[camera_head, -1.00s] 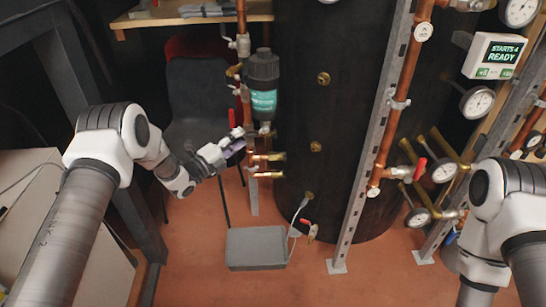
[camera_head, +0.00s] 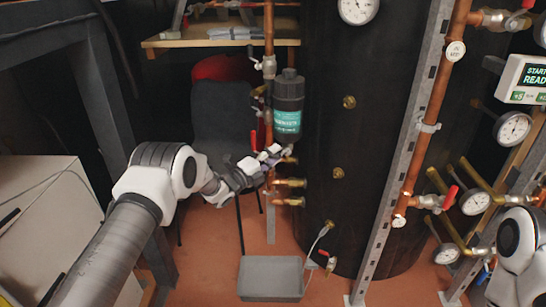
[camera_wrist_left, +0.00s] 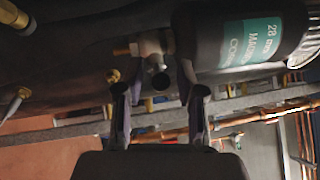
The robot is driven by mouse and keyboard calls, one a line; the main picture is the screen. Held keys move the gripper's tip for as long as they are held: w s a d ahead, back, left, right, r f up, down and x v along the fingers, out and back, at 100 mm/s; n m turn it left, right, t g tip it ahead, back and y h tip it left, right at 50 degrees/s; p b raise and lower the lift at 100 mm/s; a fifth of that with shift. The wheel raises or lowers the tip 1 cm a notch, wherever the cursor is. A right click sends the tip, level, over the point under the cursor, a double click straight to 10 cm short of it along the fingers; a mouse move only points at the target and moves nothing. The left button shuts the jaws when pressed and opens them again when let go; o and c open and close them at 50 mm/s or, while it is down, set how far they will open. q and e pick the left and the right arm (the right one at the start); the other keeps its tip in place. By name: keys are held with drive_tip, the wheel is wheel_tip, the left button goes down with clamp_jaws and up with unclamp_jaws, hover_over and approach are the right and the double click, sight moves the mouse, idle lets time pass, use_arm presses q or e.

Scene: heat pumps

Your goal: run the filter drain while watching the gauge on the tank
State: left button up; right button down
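The filter (camera_head: 288,105) is a dark canister with a teal label, mounted on the copper pipe left of the tank (camera_head: 350,140). In the left wrist view the filter (camera_wrist_left: 245,35) fills the upper right, with a small metal drain fitting (camera_wrist_left: 155,50) at its lower end. My left gripper (camera_head: 284,156) is just below the filter in the head view. In the left wrist view its two fingers (camera_wrist_left: 158,98) are apart, with the fitting just beyond and between their tips; nothing is gripped. A round white gauge (camera_head: 357,8) is at the tank's top, cut by the frame edge. My right gripper is out of view.
A grey tray (camera_head: 270,282) lies on the floor below the filter, beside a hose and a small valve (camera_head: 331,262). Brass stubs and red-handled valves surround the pipe. A chair (camera_head: 222,120) stands behind. A metal strut (camera_head: 400,180) crosses the tank's right side.

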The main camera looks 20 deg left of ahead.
use_arm(q)
clamp_jaws()
drive_tip(key=shift+f, duration=0.15)
drive_tip(key=f+n+t+b, duration=0.1)
drive_tip(key=n+b, duration=0.1)
drive_tip(key=b, duration=0.2)
drive_tip(key=f+n+t+b, duration=0.1)
drive_tip(key=n+t+b, duration=0.1)
drive_tip(key=b, duration=0.1)
drive_tip(key=shift+d+b, duration=0.2)
drive_tip(key=shift+b, duration=0.15)
drive_tip(key=shift+n+t, duration=0.3)
drive_tip(key=shift+r, duration=0.2)
drive_tip(key=shift+o, duration=1.6)
unclamp_jaws()
drive_tip(key=v, duration=1.2)
